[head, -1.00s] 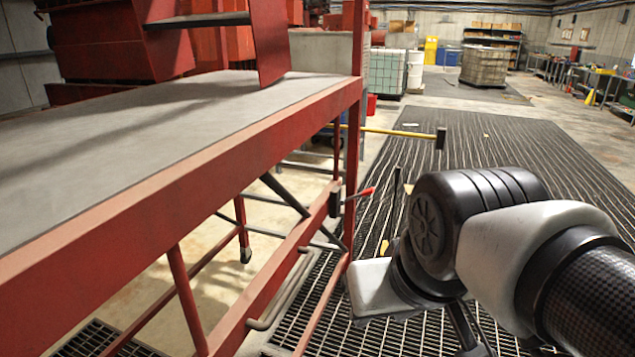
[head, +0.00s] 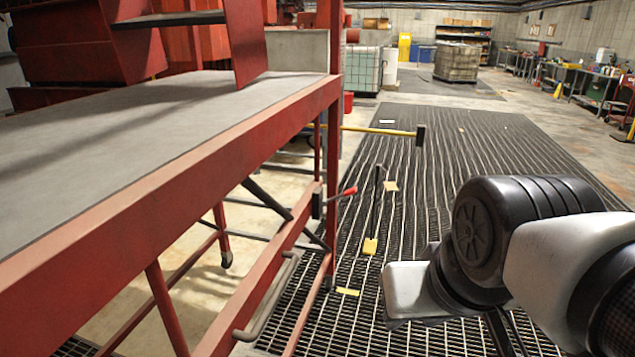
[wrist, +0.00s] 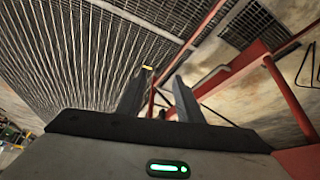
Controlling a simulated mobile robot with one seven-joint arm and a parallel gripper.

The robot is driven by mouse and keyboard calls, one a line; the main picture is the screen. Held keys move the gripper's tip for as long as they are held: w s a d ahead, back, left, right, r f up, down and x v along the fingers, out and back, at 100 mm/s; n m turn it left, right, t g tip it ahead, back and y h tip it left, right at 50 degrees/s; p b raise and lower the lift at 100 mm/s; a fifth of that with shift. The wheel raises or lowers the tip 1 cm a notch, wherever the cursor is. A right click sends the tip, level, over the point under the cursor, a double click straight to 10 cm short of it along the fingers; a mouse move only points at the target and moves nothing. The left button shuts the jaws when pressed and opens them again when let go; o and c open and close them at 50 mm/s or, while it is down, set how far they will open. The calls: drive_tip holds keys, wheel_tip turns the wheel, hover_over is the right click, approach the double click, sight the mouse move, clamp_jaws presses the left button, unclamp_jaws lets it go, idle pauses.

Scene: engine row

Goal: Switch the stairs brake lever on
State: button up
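The stairs brake lever (head: 348,191) shows in the head view as a short bar with a red grip, angled up to the right from a black bracket (head: 317,204) on the red stairs frame's post. I cannot tell it apart in the wrist view. My gripper (wrist: 162,76) shows in the wrist view with its two dark fingers spread and nothing between them. Beyond the fingertips are red frame bars and floor grating. In the head view my arm is right of the lever, clearly apart from it, and the fingers are not clearly seen.
The red stairs frame (head: 180,205) with its grey platform (head: 130,120) fills the left. A yellow bar (head: 375,130) with a black end sticks out behind the lever. Yellow pieces (head: 370,246) lie on the grating (head: 455,140). The floor at right is open.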

drive_tip(key=shift+r+p, duration=0.3)
drive_tip(key=c, duration=0.4)
wheel_tip(320, 180, up, 8)
drive_tip(key=p, duration=0.8)
drive_tip(key=shift+r, duration=0.25)
clamp_jaws()
drive_tip(key=shift+f, duration=0.3)
